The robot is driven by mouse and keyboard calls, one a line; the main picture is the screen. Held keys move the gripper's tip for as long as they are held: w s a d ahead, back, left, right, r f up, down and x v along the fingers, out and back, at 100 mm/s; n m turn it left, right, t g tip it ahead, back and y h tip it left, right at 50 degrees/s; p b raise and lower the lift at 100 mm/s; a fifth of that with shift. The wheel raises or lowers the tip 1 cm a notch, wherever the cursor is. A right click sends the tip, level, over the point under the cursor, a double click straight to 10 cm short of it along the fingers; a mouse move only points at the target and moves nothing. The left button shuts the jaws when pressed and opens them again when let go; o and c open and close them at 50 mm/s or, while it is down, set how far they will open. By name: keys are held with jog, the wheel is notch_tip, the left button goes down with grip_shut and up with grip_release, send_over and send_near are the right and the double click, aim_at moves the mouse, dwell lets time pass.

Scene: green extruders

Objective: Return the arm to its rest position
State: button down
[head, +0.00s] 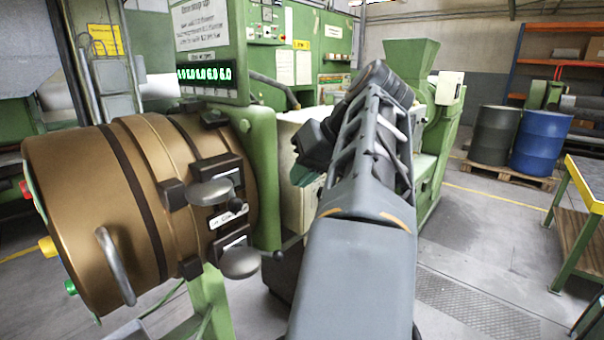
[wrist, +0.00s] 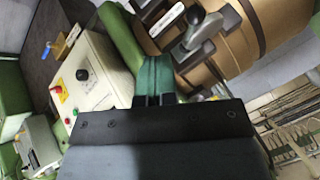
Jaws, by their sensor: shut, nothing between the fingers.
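My gripper (wrist: 157,73) shows in the wrist view as two teal fingers pressed together, with nothing between them. In the head view my arm is folded up in the middle of the picture. My gripper (head: 303,176) shows there only as a bit of teal beside the arm, in front of the cream cabinet (head: 294,200). The bronze barrel (head: 110,200) with its clamp handles (head: 212,193) is to the left of my arm. In the wrist view the barrel (wrist: 240,30) lies just past the fingertips to the right. I cannot tell whether they touch.
A cream control box (wrist: 90,90) with a black knob and a red button is left of the fingers in the wrist view. Green machines (head: 430,120) stand behind my arm. A blue drum (head: 541,142), a black drum (head: 496,135) and a workbench (head: 585,190) are right. Floor between is clear.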

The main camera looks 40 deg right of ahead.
dwell(0.4)
jog(key=w+d+f+m+g+h, duration=0.1)
jog(key=d+f+m+h, duration=0.1)
jog(key=f, duration=0.5)
jog(key=w+d+f+m+g+h, duration=0.1)
jog(key=f+m, duration=0.1)
jog(key=f, duration=0.5)
jog(key=a+f+n+g, duration=0.1)
jog(key=a+f+n, duration=0.3)
jog(key=a+f, duration=0.3)
jog(key=a+f+n, duration=0.4)
jog(key=a+f, duration=0.4)
jog(key=a, duration=0.6)
jog(key=shift+f+n+g, duration=0.3)
jog(key=shift+n+g, duration=0.1)
jog(key=shift+w, duration=0.1)
